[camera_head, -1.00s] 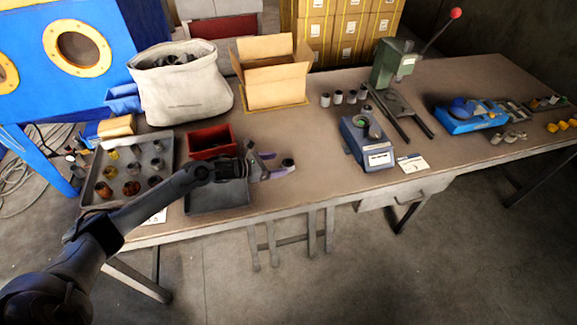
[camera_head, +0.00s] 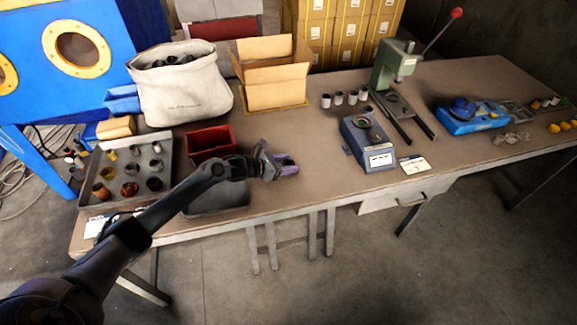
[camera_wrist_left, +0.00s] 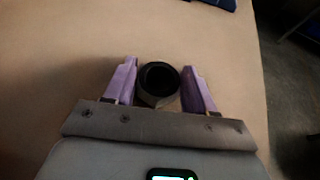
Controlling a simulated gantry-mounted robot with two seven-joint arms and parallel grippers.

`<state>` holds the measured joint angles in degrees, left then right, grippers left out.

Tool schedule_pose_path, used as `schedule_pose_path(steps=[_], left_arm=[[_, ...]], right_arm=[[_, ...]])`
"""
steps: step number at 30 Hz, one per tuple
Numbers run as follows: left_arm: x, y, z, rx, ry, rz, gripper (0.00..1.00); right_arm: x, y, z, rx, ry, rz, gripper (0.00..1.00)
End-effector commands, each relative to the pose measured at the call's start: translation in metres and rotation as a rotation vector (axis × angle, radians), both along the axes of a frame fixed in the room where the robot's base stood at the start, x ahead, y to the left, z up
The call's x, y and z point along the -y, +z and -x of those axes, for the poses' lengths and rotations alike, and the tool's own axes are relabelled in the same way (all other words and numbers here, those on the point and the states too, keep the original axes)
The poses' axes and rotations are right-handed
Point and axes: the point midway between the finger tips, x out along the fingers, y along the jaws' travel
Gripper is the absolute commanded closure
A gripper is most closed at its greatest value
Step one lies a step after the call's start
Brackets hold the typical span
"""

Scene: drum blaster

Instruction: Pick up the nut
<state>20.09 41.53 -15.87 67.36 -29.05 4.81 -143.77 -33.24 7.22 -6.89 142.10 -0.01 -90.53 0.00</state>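The nut (camera_wrist_left: 159,80), a dark round piece with a hollow top and a paler lower side, stands upright between the two purple fingers of my left gripper (camera_wrist_left: 160,84) in the left wrist view. The fingers flank it closely, with only slim gaps visible, and I see no clear grip. In the head view my left gripper (camera_head: 285,166) is low over the table's front edge area, and it mostly hides the nut. My right gripper is not in view.
Left of the gripper are a red bin (camera_head: 210,138), a dark tray (camera_head: 215,205) and a grey tray of cylindrical parts (camera_head: 96,206). A blue-grey fixture (camera_head: 366,148) stands to the right. The tabletop (camera_head: 310,130) between is clear.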

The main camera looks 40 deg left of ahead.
Motion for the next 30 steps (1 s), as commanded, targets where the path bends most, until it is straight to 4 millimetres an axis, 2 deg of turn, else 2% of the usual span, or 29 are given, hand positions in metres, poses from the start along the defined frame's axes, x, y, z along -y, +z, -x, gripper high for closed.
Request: schedule_pose_path(steps=[1,7,20,25,28,30], left_arm=[[0.0,0.0,0.0,0.0,0.0,0.0,0.53],[0.0,0.0,0.0,0.0,0.0,0.0,0.84],[0.0,0.009,0.0,0.003,-0.001,-0.001,0.85],[-0.001,0.027,0.0,0.004,-0.001,-0.004,0.85],[-0.001,0.046,0.0,0.005,-0.001,-0.004,0.85],[0.016,0.052,-0.002,0.005,-0.004,-0.001,0.85]], right_arm=[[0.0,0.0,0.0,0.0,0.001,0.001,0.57],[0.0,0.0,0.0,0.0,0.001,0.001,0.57],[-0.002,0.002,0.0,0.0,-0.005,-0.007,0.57],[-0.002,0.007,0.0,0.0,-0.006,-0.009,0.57],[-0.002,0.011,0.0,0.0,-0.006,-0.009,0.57],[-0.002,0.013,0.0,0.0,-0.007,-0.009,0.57]])
